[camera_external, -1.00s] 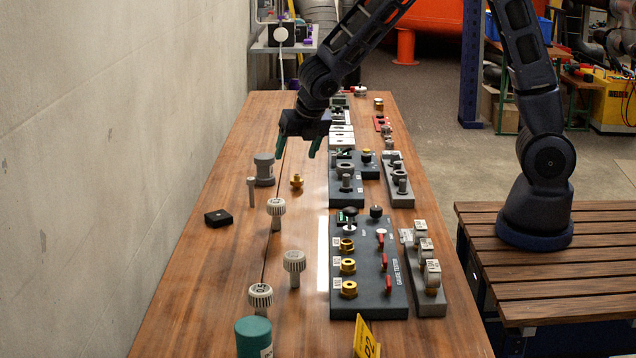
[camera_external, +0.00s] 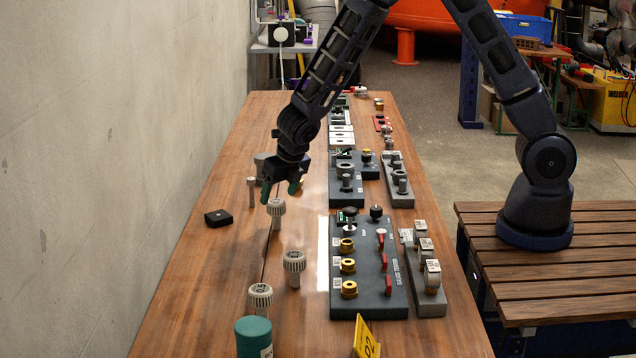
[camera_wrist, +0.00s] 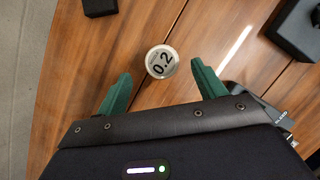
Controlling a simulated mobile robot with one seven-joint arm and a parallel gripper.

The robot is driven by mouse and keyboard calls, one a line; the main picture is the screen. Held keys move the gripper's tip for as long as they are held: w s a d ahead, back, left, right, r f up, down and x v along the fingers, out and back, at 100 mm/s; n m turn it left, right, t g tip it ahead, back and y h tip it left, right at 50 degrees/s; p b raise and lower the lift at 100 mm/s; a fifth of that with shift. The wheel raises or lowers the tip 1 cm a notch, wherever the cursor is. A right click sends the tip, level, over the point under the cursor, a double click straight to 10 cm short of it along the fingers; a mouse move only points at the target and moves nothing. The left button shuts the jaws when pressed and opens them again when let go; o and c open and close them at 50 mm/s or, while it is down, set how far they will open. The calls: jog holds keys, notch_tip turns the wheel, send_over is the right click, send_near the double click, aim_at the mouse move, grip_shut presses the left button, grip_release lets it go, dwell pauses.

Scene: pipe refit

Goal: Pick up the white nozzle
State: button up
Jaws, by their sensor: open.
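White ribbed-head nozzles stand upright on the wooden bench. One nozzle (camera_external: 276,208) is just below and in front of my gripper (camera_external: 280,192). Others stand nearer the camera, one at the middle (camera_external: 294,262) and one lower left (camera_external: 261,296). In the wrist view a round white top marked "0.2" (camera_wrist: 161,62) lies between and just beyond the green fingertips of my gripper (camera_wrist: 160,76); it looks like the nearest nozzle, seen from above. The gripper is open and empty. Its jaws appear above the nozzle; the exact height gap is unclear.
A small black block (camera_external: 218,218) lies left of the nozzles. The gauge tester board (camera_external: 369,285) with brass fittings and red levers is to the right. A teal cylinder (camera_external: 253,338) and a yellow sign (camera_external: 365,340) stand at the front. A grey fitting is partly hidden behind my gripper.

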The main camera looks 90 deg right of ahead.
aim_at(277, 201)
jog(key=shift+x, duration=2.6)
jog(key=shift+s+d, duration=0.1)
jog(key=shift+d, duration=0.05)
jog(key=c, duration=1.1)
